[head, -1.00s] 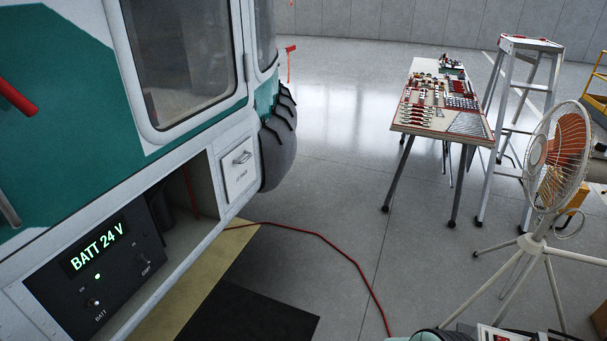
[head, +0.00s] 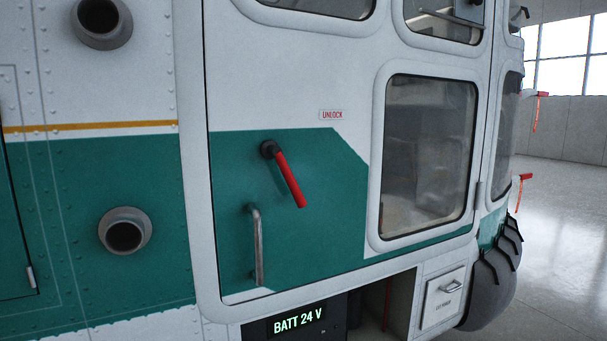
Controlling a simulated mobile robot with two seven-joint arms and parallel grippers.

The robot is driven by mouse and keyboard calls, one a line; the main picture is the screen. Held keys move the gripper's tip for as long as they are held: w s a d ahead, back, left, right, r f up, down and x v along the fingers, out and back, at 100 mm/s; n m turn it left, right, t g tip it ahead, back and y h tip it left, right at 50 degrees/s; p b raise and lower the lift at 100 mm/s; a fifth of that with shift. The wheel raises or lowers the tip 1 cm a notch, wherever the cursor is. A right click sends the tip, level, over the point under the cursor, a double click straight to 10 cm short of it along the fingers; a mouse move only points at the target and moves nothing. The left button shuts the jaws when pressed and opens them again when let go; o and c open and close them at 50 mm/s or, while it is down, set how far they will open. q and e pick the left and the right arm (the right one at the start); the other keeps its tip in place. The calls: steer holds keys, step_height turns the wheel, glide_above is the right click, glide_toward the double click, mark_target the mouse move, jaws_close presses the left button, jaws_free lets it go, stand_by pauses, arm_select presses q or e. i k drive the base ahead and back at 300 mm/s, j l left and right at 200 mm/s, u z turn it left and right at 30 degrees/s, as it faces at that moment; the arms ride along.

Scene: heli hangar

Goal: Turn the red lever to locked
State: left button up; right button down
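The red lever (head: 290,180) is on the green part of the helicopter door (head: 330,200). Its black pivot is at the upper left, and the red handle slants down to the right. A small label reading UNLOCK (head: 332,115) is above and to the right of the lever. No label for locked can be read. Neither of my grippers is in the head view.
A grey vertical grab handle (head: 257,245) is below and left of the lever. A lit BATT 24 V panel (head: 298,320) sits in an open bay under the door. A small drawer (head: 443,298) is to its right. Open floor (head: 560,260) shows at the right.

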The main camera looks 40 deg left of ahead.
mark_target(269, 149)
steer(key=i+u, duration=0.1)
steer(key=u, duration=2.75)
steer(key=l+u, duration=0.25)
steer(key=u, duration=0.15)
steer(key=k+l+u, duration=0.1)
steer(key=l+u, duration=0.45)
steer(key=u, duration=0.25)
steer(key=k+l+u, duration=0.5)
steer(key=k+l, duration=0.2)
steer(key=l, duration=0.1)
